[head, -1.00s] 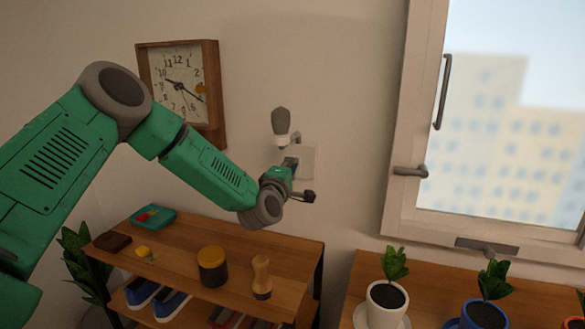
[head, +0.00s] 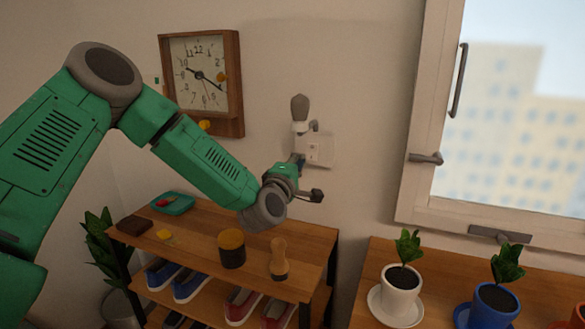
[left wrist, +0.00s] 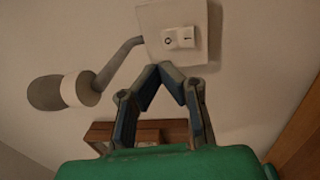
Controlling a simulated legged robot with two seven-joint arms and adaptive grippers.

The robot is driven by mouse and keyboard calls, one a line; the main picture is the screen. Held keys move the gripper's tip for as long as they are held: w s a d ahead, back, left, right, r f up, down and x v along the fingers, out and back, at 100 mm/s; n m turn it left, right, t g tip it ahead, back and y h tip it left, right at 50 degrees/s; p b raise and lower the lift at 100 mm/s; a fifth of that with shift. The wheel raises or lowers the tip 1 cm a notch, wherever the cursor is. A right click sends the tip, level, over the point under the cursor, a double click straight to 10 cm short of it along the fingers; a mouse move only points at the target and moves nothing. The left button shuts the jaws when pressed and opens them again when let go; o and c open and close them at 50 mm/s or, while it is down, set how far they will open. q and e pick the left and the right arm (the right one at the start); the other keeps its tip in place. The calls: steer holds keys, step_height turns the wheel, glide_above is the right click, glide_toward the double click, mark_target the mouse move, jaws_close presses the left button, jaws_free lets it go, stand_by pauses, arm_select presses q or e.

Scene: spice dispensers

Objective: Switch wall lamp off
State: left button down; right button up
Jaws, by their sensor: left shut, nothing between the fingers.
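The wall lamp (head: 299,107) has a grey rounded bulb on a white socket and shows no visible glow. It also shows at the left of the left wrist view (left wrist: 60,92). Its square pale wall plate (head: 325,160) carries a white rocker switch (head: 314,152) with marks on it. The rocker shows in the left wrist view (left wrist: 180,38), just beyond my fingertips. My left gripper (head: 299,161) is shut and empty, its tips (left wrist: 160,68) close to the plate's lower edge in the wrist view. Whether they touch is unclear. My right gripper is out of view.
A framed clock (head: 200,82) hangs left of the lamp. Below is a wooden shelf (head: 200,250) with a dark jar (head: 231,249), a wooden grinder (head: 279,260) and shoes underneath. A window (head: 510,130) and potted plants (head: 402,280) are on the right.

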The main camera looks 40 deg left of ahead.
arm_select(q)
steer(key=s, duration=0.3)
steer(key=s+d+r, duration=0.1)
steer(key=s, duration=0.1)
stand_by(0.4)
